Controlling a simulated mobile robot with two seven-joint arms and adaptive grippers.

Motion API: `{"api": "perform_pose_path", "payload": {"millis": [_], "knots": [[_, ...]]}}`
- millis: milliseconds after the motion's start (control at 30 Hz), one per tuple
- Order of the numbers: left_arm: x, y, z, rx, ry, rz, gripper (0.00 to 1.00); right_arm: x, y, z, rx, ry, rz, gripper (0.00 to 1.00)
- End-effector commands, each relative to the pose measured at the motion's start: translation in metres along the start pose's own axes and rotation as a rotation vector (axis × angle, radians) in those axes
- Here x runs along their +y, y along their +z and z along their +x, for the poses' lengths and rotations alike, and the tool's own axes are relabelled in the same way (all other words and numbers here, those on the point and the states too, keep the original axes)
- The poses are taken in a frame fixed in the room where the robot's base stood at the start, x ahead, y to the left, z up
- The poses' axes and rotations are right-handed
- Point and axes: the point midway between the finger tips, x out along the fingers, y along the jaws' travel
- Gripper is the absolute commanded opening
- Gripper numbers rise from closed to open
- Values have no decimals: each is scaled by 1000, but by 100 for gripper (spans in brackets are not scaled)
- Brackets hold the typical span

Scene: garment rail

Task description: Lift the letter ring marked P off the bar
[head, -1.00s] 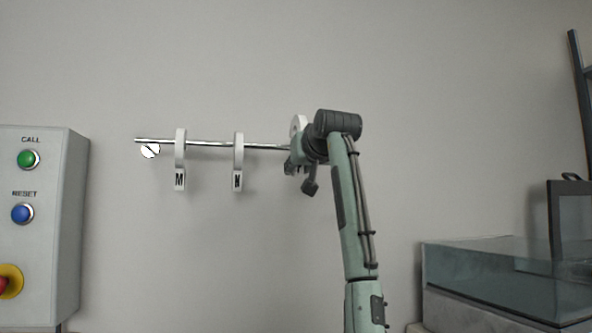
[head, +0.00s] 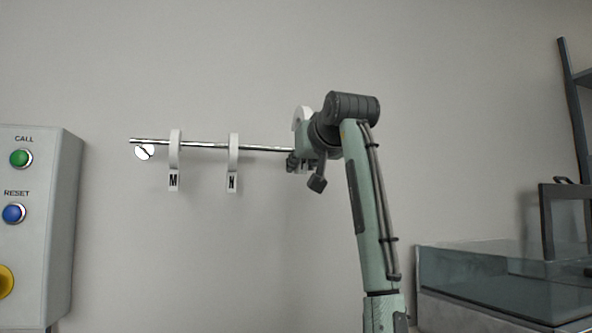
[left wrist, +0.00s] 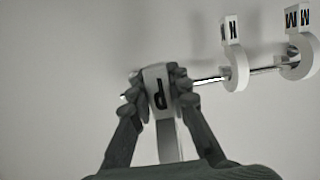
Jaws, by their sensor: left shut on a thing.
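The letter ring P is white, and its tag (left wrist: 158,93) shows between the fingers of my left gripper (left wrist: 160,88) in the left wrist view. The gripper is shut on it. Part of the ring shows as a white arc (head: 301,115) above the bar's line in the head view, mostly hidden behind my left gripper (head: 299,163). The shiny bar (head: 205,144) runs to the right and out of sight at the gripper. In the left wrist view, the bar (left wrist: 207,80) lines up with the P tag; whether it still passes through the ring is hidden.
Rings N (head: 233,150) and M (head: 174,150) hang on the bar to the left of my gripper. A control box (head: 45,240) stands at far left, and a glass tank (head: 500,285) at lower right. Free wall lies above the bar.

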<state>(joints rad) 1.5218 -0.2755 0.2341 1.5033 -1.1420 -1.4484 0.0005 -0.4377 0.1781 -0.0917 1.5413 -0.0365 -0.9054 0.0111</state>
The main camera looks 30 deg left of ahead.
Motion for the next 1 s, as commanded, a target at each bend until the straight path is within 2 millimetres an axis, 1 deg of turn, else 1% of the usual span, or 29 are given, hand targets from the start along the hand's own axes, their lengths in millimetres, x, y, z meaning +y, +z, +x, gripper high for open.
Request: {"api": "perform_pose_path", "payload": {"millis": [200, 500, 700, 1000], "knots": [[0, 4, -22, 1, 1, -1, 0, -1, 1, 5, 0, 0, 0, 0], [0, 7, -45, 1, 0, -1, 0, -1, 1, 8, 0, 0, 0, 0], [0, 8, -51, 0, 0, 0, 0, -1, 2, 9, 0, 0, 0, 0], [0, 8, -51, 0, 0, 0, 0, -1, 1, 8, 0, 0, 0, 0]]}}
